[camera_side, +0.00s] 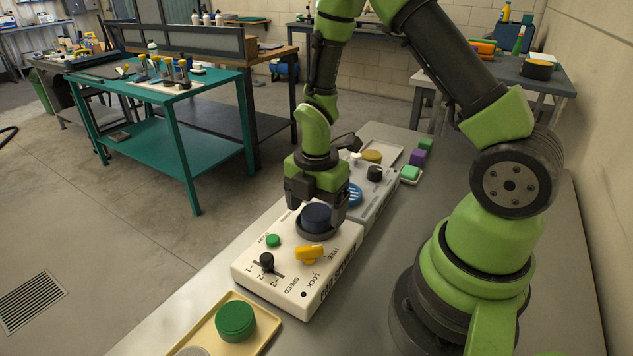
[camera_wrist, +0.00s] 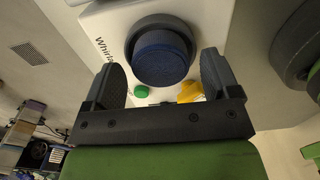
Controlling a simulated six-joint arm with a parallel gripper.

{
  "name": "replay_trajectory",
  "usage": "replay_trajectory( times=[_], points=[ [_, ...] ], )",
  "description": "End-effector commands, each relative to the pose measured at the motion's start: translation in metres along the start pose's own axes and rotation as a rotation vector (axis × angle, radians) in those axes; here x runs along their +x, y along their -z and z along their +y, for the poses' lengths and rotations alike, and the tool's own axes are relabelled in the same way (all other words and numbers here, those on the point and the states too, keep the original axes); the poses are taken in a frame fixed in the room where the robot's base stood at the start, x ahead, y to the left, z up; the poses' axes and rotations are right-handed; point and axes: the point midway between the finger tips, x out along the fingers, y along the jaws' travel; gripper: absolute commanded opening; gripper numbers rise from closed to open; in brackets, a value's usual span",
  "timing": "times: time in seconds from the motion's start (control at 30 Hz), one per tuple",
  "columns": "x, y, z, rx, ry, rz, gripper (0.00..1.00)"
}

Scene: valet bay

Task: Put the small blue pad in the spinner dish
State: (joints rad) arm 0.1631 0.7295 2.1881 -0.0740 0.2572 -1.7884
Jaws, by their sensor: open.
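The round dark blue pad (camera_side: 316,216) sits in the dark grey spinner dish (camera_side: 317,237) on top of the white control box. In the wrist view, the blue pad (camera_wrist: 162,62) lies over the dish, and the dish's grey rim (camera_wrist: 150,22) shows along its far side. Whether it lies fully flat on the dish floor is hidden. My gripper (camera_side: 317,204) points down over the pad. In the wrist view, its two fingers (camera_wrist: 162,80) are spread, one on each side of the pad, with visible gaps. It holds nothing.
The white box (camera_side: 262,285) carries a green button (camera_side: 273,240), a black slider knob (camera_side: 267,261) and a yellow lever (camera_side: 310,252) close to the dish. A yellow tray (camera_side: 262,309) with a green pad (camera_side: 235,320) lies in front. A grey device (camera_side: 376,192) stands behind.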

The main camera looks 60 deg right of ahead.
Motion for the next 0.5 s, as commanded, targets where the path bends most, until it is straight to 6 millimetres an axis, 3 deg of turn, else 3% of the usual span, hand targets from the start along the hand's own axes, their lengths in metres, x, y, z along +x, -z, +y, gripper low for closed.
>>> replay_trajectory(
  times=[0.5],
  points=[
    [-0.097, 0.0, 0.001, -0.001, -0.007, 0.0, 0.82]
  ],
)
